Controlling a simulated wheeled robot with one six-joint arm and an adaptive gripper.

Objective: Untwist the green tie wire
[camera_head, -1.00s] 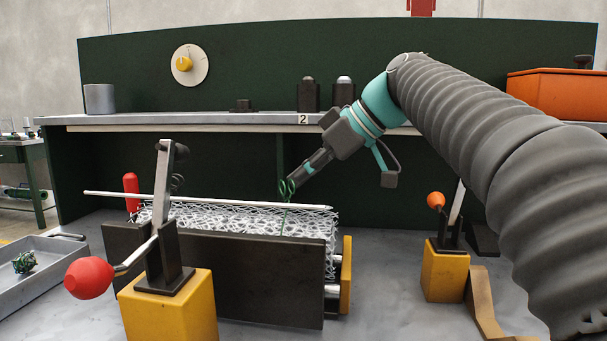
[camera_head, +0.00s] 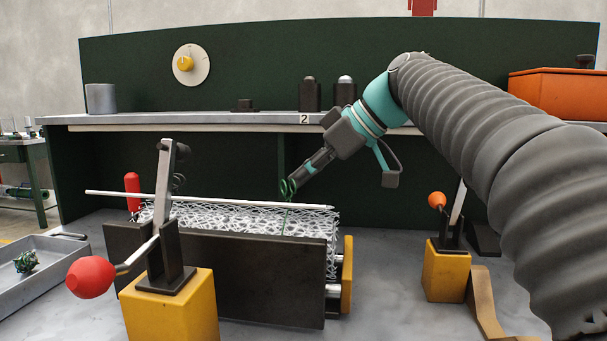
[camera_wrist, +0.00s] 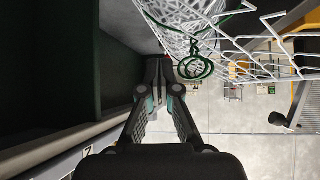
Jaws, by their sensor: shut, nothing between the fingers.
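The green tie wire (camera_head: 287,188) has coiled loops that stand above the top edge of the white chain-link mesh (camera_head: 250,216). A thin green strand runs down from them over the mesh. In the wrist view the tie wire's round loops (camera_wrist: 195,68) hang just right of my fingertips. My gripper (camera_head: 298,181) reaches down from the upper right, with its tips at or very near the loops. In the wrist view my gripper (camera_wrist: 160,72) has its fingertips together, and the loops lie outside them. Whether a fingertip touches the wire cannot be told.
A long white rod (camera_head: 110,193) lies along the mesh top. A dark panel (camera_head: 250,275) stands in front. Red-knobbed (camera_head: 90,277) and orange-knobbed (camera_head: 437,200) levers flank it. A grey tray (camera_head: 45,275) with a green tangle is at left. A shelf (camera_head: 240,118) runs behind.

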